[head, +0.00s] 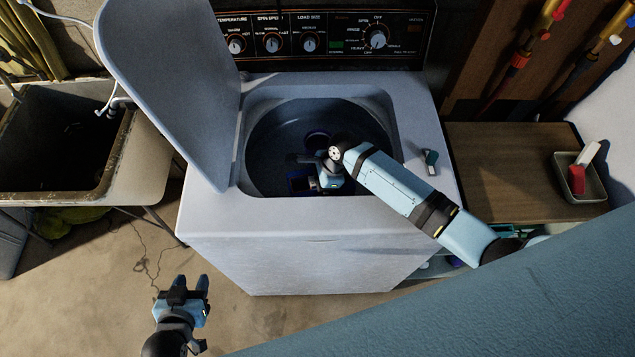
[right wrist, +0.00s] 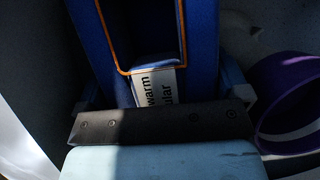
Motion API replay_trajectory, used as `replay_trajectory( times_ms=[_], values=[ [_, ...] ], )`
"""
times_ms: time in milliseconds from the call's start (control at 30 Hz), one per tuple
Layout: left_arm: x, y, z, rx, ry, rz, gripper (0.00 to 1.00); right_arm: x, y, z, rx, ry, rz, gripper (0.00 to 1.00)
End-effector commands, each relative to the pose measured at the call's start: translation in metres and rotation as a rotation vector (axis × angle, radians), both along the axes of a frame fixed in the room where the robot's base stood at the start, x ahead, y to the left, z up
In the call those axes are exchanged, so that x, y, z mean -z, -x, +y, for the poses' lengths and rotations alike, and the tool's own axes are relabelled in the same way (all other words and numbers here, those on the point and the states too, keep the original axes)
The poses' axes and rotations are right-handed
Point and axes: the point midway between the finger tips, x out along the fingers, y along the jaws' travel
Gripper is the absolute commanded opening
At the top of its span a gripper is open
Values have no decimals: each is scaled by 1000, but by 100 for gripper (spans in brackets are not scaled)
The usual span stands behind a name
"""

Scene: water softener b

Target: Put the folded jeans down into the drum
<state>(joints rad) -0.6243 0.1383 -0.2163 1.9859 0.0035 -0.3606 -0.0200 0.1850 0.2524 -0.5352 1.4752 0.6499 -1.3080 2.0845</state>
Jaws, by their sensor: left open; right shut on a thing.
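The folded jeans (head: 297,183) are dark blue and mostly hidden under my right gripper, inside the drum (head: 270,138) of the white washer near its front wall. In the right wrist view the jeans (right wrist: 198,32) show blue cloth with orange stitching and a white label with black print. My right gripper (head: 308,172) is shut on the jeans, with its arm reaching in over the right rim. I cannot tell whether the jeans touch the drum floor. My left gripper (head: 189,286) is open and empty above the floor, in front of the washer on the left.
The washer lid (head: 175,75) stands open at the left. A purple round thing (head: 317,141) is in the drum, also seen in the right wrist view (right wrist: 290,100). A sink (head: 75,190) stands left, a wooden cabinet (head: 495,170) right.

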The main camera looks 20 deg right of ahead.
Motion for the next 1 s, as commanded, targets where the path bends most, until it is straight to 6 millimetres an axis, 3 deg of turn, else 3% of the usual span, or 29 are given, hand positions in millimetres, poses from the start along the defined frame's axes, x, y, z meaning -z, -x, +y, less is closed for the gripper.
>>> replay_trajectory(
  times_ms=[33,67,100,333,467,1000],
  values=[
    [-1,0,-1,-1,1,0,43,-1,0,0,0,-1,-1,61],
    [-1,0,-1,-1,2,-1,43,-1,0,0,0,-1,-1,98],
    [-1,0,-1,-2,3,0,43,-1,0,0,0,-1,-1,100],
    [-1,-1,-3,-2,6,-1,43,-1,0,0,0,0,0,100],
    [-1,-2,-3,-2,6,-1,43,-12,0,-4,-1,-1,-1,100],
    [3,-1,-3,-3,7,0,43,-113,3,-47,0,0,-2,100]
  ],
)
